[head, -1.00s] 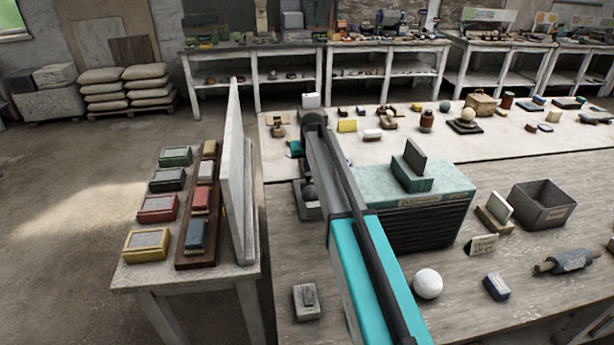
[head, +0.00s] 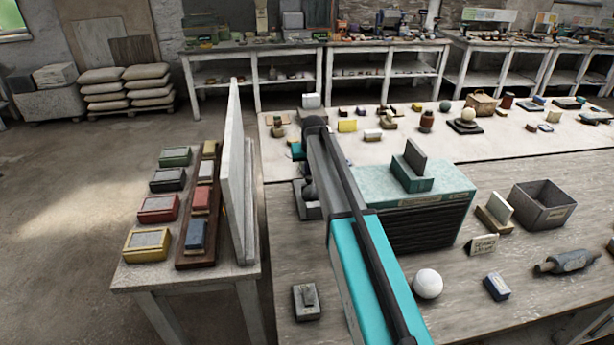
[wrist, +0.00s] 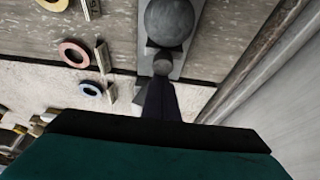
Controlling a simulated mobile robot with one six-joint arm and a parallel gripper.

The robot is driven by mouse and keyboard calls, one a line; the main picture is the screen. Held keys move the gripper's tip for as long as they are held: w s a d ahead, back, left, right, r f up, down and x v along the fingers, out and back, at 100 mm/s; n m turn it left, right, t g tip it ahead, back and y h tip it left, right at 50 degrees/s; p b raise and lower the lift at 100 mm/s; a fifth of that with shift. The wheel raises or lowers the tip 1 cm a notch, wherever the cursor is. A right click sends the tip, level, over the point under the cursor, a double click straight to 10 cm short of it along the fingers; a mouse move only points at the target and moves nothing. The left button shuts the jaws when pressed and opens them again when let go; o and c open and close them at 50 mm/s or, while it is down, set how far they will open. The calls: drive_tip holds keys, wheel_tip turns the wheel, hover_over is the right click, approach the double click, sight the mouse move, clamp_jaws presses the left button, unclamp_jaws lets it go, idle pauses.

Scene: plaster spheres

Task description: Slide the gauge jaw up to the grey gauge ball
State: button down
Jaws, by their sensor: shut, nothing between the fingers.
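The grey gauge ball (wrist: 169,22) sits on a grey gauge base at the top of the wrist view. My gripper (wrist: 162,84) is shut and empty, its dark fingers pointing up the picture toward the ball. The gauge jaw (wrist: 149,61) seems to be the small grey block between fingertips and ball, partly hidden by the fingertips. Whether jaw and ball touch, I cannot tell. In the head view, the gauge base (head: 306,211) stands at the left edge of the wooden bench, left of my arm. The arm partly covers the ball there, and the fingers are hidden.
Ring-shaped pieces (wrist: 74,53) lie left of the gauge in the wrist view. A pale upright panel (head: 236,180) stands left of my arm. A teal-topped box (head: 428,215) is close on the right. A white ball (head: 428,283) lies on the front bench.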

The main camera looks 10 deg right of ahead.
drive_tip(key=shift+s+f, duration=0.1)
drive_tip(key=shift+s, duration=1)
idle(0.9)
drive_tip(key=shift+w, duration=0.15)
drive_tip(key=shift+w, duration=0.6)
idle(0.4)
drive_tip(key=shift+r+p, duration=1.55)
drive_tip(key=shift+r, duration=2.05)
